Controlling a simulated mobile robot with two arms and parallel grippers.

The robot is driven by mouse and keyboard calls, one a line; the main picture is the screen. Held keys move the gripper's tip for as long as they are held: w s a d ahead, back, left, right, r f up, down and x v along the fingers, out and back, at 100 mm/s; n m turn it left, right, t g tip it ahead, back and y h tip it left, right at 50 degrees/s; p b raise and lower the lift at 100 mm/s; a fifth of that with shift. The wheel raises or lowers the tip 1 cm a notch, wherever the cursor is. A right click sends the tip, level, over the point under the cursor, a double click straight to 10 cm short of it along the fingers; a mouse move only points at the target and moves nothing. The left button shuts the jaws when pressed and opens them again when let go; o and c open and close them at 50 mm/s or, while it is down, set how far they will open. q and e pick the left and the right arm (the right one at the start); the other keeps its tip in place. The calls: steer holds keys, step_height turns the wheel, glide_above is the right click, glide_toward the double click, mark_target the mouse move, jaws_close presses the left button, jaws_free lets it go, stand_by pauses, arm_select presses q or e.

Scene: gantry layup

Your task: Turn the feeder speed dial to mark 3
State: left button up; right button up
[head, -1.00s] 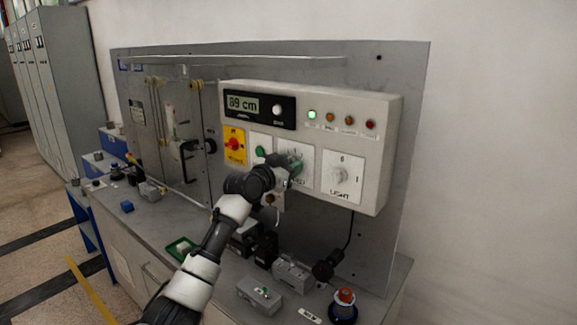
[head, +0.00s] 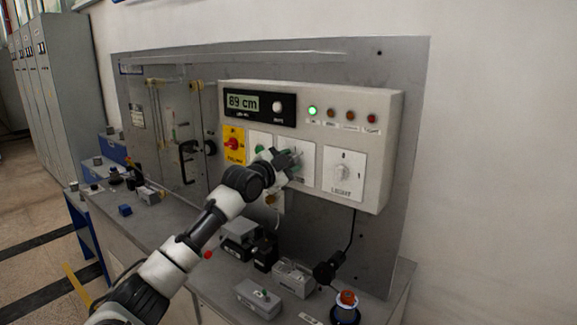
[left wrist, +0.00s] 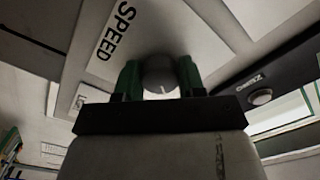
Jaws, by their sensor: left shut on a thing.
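The speed dial (left wrist: 160,75) is a round grey knob with a white pointer line. It sits on a white plate labelled SPEED (left wrist: 116,32) in the left wrist view. My left gripper (left wrist: 159,82) has a green finger on each side of the dial and is shut on it. In the head view my left gripper (head: 292,160) is at the speed plate (head: 297,150) on the control box and hides most of the dial. The scale marks around the dial are not readable, so I cannot tell its setting. My right gripper is not in view.
Grey boxes (head: 259,297) and a red-topped button (head: 347,299) stand on the bench below.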

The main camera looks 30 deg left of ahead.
arm_select(q)
steer(key=shift+m, duration=1)
steer(key=o, duration=0.9)
steer(key=s+b, duration=0.1)
steer(key=s, duration=0.2)
steer(key=s+b, duration=0.1)
steer(key=s, duration=0.3)
steer(key=s+b, duration=0.2)
steer(key=s, duration=0.1)
steer(key=shift+s+a, duration=0.4)
